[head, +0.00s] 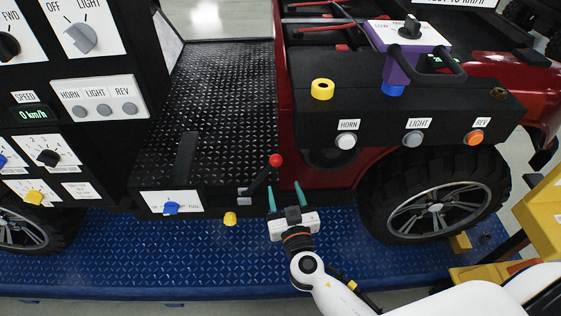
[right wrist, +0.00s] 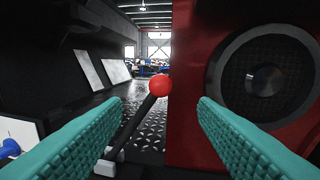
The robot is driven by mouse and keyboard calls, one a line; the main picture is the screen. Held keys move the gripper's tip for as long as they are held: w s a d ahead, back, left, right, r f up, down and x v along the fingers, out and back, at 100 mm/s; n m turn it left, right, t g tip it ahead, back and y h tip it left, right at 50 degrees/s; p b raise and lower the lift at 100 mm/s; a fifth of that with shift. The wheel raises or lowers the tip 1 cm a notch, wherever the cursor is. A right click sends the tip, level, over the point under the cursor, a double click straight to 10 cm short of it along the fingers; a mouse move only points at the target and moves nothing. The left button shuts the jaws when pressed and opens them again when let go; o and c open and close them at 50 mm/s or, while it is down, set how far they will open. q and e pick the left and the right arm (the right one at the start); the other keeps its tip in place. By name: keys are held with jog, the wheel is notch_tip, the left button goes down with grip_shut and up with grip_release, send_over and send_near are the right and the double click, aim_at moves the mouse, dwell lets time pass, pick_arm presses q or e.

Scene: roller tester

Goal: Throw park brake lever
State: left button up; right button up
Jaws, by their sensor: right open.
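The park brake lever (head: 262,177) is a short black bar with a red ball knob (head: 276,160), standing tilted up to the right from a grey pivot at the edge of the black tread-plate floor. In the right wrist view the red knob (right wrist: 159,86) and its black shaft (right wrist: 140,118) show between the fingers and beyond their tips. My right gripper (head: 286,199) is open and empty, with teal fingers pointing toward the lever, just below and right of the knob. It does not touch the knob. My left gripper is not in view.
A red body panel (right wrist: 200,60) with a round black speaker (right wrist: 263,80) stands close on the right. A small panel with a blue knob (head: 171,208) and a yellow knob (head: 230,218) lie left of the gripper. A large tyre (head: 435,195) is to the right. The blue platform (head: 130,262) is below.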

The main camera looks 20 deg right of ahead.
aim_at(277, 165)
jog(key=w+p, duration=0.1)
jog(key=w, duration=0.2)
jog(key=w+p, duration=0.1)
jog(key=w, duration=0.2)
jog(key=w+d, duration=0.1)
jog(key=w, duration=0.2)
jog(key=shift+w+p, duration=0.3)
jog(key=shift+p, duration=0.1)
